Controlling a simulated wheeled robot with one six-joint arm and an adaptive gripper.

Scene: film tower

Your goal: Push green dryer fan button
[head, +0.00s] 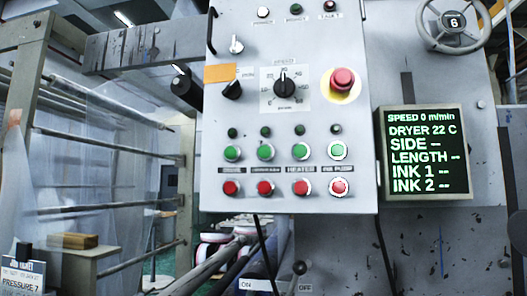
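A row of green buttons runs across the lower part of the grey control panel (225,110) in the head view: the first (232,153), the second (265,152), the third (300,151) and the fourth (337,150) from the left. Small labels sit under them. The third seems to read HEATER and the fourth INK PUMP; the first two are too small to read surely, so I cannot tell for certain which is the dryer fan button. Nothing covers the green buttons. My gripper is not in view.
Red buttons (265,188) sit just below the green ones. A red emergency stop (342,80) and a black dial (284,84) stick out above. A lit screen (424,152) and a handwheel (453,22) are at right. Rollers and a frame (28,95) fill the left.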

